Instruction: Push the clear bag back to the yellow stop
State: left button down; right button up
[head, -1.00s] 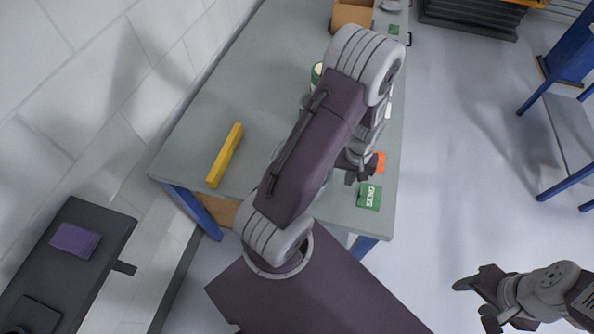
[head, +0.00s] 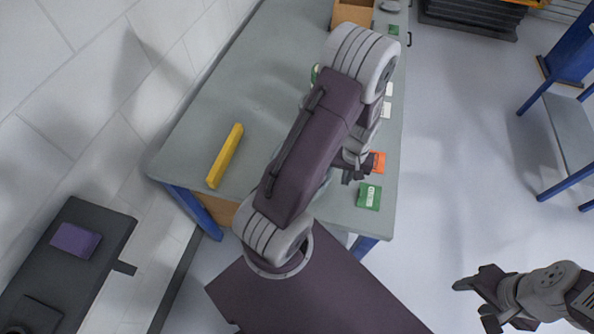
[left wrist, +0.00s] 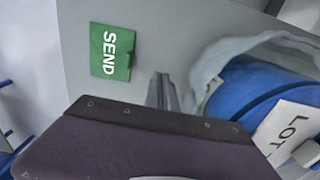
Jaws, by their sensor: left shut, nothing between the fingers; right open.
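The clear bag (left wrist: 208,68) lies on the table at the right of the left wrist view. It is translucent and crumpled, around a blue roller (left wrist: 240,90) with a white "LOT" label. In the head view my left arm hides most or all of the bag. The yellow stop (head: 225,156) is a bar lying on the table's left part. My left gripper (head: 347,179) is low over the table's near right part; its shut, empty fingers (left wrist: 163,90) are beside the bag, contact unclear. My right gripper (head: 466,300) is open and empty, off the table at lower right.
A green "SEND" card (head: 369,196) lies near the table's near right corner, also in the left wrist view (left wrist: 110,51). An orange card (head: 378,162) lies behind it. A brown box (head: 352,12) stands at the far end. The table is clear around the yellow stop.

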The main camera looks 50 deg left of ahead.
pick_arm(q)
jog(key=shift+s+a+p, duration=0.25)
jog(key=shift+s+a, duration=1.4)
jog(key=shift+a, duration=1.05)
jog(key=shift+s+a+p, duration=0.2)
jog(key=shift+s+a, duration=1.5)
jog(key=shift+a, duration=1.05)
jog(key=shift+s+a+p, duration=0.25)
jog(key=shift+s+a, duration=1.4)
jog(key=shift+a, duration=1.05)
jog(key=shift+w+d, duration=0.55)
jog(key=shift+d, duration=0.35)
jog(key=shift+w+d, duration=0.5)
jog(key=shift+d, duration=0.35)
